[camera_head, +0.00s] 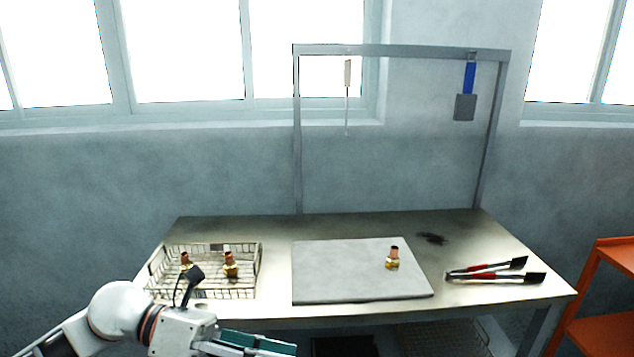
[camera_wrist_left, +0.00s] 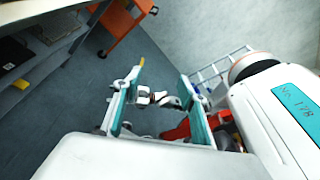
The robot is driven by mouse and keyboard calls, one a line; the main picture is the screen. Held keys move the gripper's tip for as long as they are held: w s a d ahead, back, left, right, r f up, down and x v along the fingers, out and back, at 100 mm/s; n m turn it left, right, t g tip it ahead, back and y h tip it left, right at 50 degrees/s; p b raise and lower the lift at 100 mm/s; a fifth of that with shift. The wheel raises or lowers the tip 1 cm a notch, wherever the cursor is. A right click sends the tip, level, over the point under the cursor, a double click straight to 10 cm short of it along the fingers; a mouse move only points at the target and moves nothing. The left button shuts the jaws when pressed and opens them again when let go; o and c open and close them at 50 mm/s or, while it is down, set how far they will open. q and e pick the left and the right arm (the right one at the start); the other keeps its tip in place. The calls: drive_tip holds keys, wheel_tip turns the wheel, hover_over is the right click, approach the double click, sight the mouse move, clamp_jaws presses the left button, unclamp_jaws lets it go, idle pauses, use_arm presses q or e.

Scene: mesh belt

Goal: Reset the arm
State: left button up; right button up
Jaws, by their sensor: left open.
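My left arm comes in at the lower left of the head view, in front of the table's front edge. Its left gripper (camera_head: 258,343) points to the right at the bottom of the picture, with teal fingers partly cut off by the frame. In the left wrist view the two teal fingers of the left gripper (camera_wrist_left: 160,92) stand wide apart, with no object held between them. Small white and black parts show beyond the fingers, too small to name surely. My right gripper is not seen in either view.
On the table (camera_head: 270,225) are a wire basket (camera_head: 250,290) with two brass-and-copper fittings, a grey board (camera_head: 340,275) with one fitting (camera_head: 393,259), and red-handled brushes (camera_head: 495,273). A metal frame (camera_head: 400,50) holds hanging tools. An orange shelf (camera_head: 605,290) stands right.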

use_arm(q)
drive_tip(key=w+n+t+h, duration=0.45)
drive_tip(key=n+t, duration=0.55)
drive_tip(key=n, duration=0.5)
drive_tip(key=w+a+f+n+t+y, duration=0.2)
drive_tip(key=a+f+n+t+y, duration=0.15)
drive_tip(key=f+n+y, duration=0.35)
drive_tip(key=w+a+f+n+t+y, duration=0.25)
drive_tip(key=f+n+t, duration=0.25)
drive_tip(key=n, duration=0.3)
drive_tip(key=s+a+f+n+g+y, duration=0.3)
drive_tip(key=s+f+n, duration=0.3)
drive_tip(key=f, duration=0.6)
drive_tip(key=s+a+f+n+g+y, duration=0.3)
drive_tip(key=s+a+f+n+y, duration=0.2)
drive_tip(key=s+f, duration=0.4)
wheel_tip(320, 180, down, 4)
drive_tip(key=shift+s+f+n, duration=0.2)
drive_tip(key=shift+s+n, duration=0.2)
drive_tip(key=shift+n, duration=0.4)
